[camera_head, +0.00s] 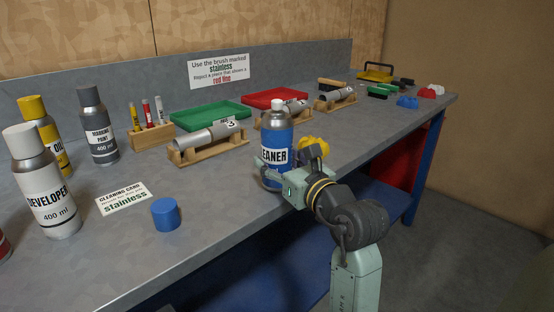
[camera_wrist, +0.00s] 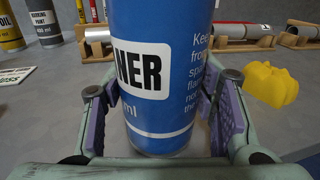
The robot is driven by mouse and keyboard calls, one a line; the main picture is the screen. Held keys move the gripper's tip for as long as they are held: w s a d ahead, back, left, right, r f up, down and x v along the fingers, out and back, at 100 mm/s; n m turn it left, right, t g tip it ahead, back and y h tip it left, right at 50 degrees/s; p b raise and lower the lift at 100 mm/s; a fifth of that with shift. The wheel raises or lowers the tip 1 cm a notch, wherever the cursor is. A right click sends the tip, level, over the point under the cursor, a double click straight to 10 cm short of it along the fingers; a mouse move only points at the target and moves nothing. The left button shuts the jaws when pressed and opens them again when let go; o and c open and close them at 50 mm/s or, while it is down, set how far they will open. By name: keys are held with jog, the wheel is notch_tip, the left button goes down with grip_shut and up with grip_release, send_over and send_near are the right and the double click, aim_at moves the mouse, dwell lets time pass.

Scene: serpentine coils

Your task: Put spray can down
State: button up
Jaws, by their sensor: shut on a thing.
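The spray can is a blue cleaner can (camera_head: 276,146) with a grey top and a white label, upright near the front edge of the grey workbench (camera_head: 220,190). It fills the middle of the wrist view (camera_wrist: 158,80). My gripper (camera_head: 278,180) is shut on the can, with a purple-padded finger on each side low on its body. In the wrist view my gripper (camera_wrist: 165,120) shows both fingers against the can. The can's base is close to the bench top; I cannot tell whether it touches.
A yellow object (camera_wrist: 270,84) lies right of the can. A blue cap (camera_head: 166,214) and a cleaning card (camera_head: 122,199) lie to the left, near a developer can (camera_head: 47,185). Wooden cradles with metal tubes (camera_head: 208,142) stand behind. Bare bench lies between cap and can.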

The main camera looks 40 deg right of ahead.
jog(key=shift+f, duration=0.1)
jog(key=o, duration=1.5)
jog(key=shift+s, duration=0.15)
jog(key=s+a+b, duration=0.1)
jog(key=s+b, duration=0.1)
jog(key=s, duration=0.9)
jog(key=shift+s+a, duration=0.3)
jog(key=shift+c, duration=0.2)
